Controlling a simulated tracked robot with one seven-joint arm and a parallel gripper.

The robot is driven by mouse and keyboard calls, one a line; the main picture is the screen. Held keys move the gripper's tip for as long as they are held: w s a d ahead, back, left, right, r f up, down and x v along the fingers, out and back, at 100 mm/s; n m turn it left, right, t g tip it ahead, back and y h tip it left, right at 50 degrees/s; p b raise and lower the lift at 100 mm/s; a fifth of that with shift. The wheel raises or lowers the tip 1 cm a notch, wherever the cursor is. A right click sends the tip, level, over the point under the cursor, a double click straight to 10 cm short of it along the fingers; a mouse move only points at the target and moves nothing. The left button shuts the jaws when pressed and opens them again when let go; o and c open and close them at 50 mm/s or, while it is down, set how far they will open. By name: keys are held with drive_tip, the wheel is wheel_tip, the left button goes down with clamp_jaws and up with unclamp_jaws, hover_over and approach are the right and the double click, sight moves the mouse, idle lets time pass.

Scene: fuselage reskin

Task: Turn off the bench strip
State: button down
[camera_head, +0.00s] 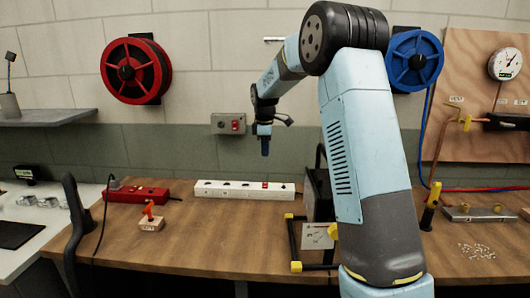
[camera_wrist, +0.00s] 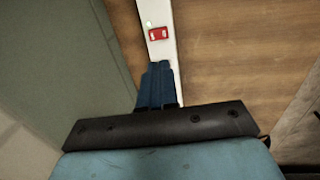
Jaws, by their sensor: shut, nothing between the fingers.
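The bench strip is a long white power strip (camera_head: 235,190) lying on the wooden bench against the back wall. It has several sockets and a red rocker switch (camera_head: 265,185) right of its middle. In the wrist view the white strip (camera_wrist: 161,53) runs up from my fingers, and the red switch (camera_wrist: 158,34) shows beyond their tips, with a small light spot beside it. My gripper (camera_head: 265,150) points down above the strip, near the switch, apart from it. Its blue fingers (camera_wrist: 157,68) are together and empty. They hide part of the strip in the wrist view.
A red power strip (camera_head: 138,194) with a plugged cord lies left of the white one. A wooden block with an orange-red lever (camera_head: 151,220) stands in front. A grey wall box with a red button (camera_head: 229,124) is behind. A black-yellow frame (camera_head: 312,240) stands at right.

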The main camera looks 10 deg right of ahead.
drive_tip(key=s+r+m+t, duration=0.15)
drive_tip(key=s+r, duration=0.25)
drive_tip(key=s, duration=0.4)
drive_tip(key=s+r+m, duration=0.3)
drive_tip(key=s+r, duration=0.2)
drive_tip(key=s, duration=0.3)
drive_tip(key=s+r+m+t, duration=0.1)
drive_tip(key=s+r+m, duration=0.25)
drive_tip(key=s, duration=0.45)
drive_tip(key=s+f+m+t, duration=0.1)
drive_tip(key=s+m, duration=0.2)
drive_tip(key=s, duration=0.8)
drive_tip(key=s+d+f+m, duration=0.1)
drive_tip(key=s+f+m, duration=0.1)
drive_tip(key=s, duration=0.9)
drive_tip(key=shift+d+m+t, duration=0.15)
drive_tip(key=shift+m+t, duration=0.2)
drive_tip(key=shift+m, duration=0.35)
drive_tip(key=shift+s, duration=0.15)
